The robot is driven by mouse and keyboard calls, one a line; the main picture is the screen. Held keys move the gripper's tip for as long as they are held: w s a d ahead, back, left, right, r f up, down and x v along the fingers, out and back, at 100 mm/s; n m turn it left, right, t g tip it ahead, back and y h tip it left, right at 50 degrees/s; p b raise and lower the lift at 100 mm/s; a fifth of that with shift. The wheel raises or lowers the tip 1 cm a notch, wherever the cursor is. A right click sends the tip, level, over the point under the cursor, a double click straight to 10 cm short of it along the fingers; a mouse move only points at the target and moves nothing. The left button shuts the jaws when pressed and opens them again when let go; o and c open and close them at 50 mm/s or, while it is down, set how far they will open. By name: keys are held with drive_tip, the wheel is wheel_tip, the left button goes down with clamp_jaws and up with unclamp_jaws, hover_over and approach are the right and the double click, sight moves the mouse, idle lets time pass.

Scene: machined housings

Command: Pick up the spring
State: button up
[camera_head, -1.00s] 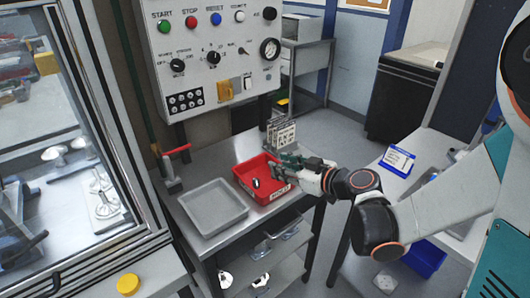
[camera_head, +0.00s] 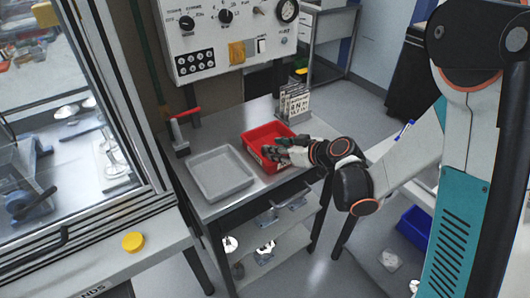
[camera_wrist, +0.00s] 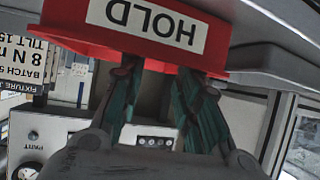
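The red bin (camera_head: 288,132) stands on the metal table, and its wall with the HOLD label (camera_wrist: 146,20) fills the top of the wrist view. My gripper (camera_head: 270,153) reaches over the bin's front edge in the head view. In the wrist view my gripper's two green-lined fingers (camera_wrist: 158,75) are spread with a gap between them. Their tips are hidden behind the red wall. I cannot make out the spring in either current view. The bin's inside is partly covered by my gripper, so I cannot tell what lies between the fingertips.
An empty grey tray (camera_head: 220,192) sits left of the red bin. A red-handled clamp (camera_head: 180,128) stands at the table's left edge and a rack of cards (camera_head: 294,102) behind the bin. The control panel (camera_head: 232,50) rises behind the table.

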sight(262, 147)
drive_tip(key=b+x, duration=0.1)
drive_tip(key=x, duration=0.4)
drive_tip(key=c, duration=0.6)
drive_tip(key=shift+c, duration=0.2)
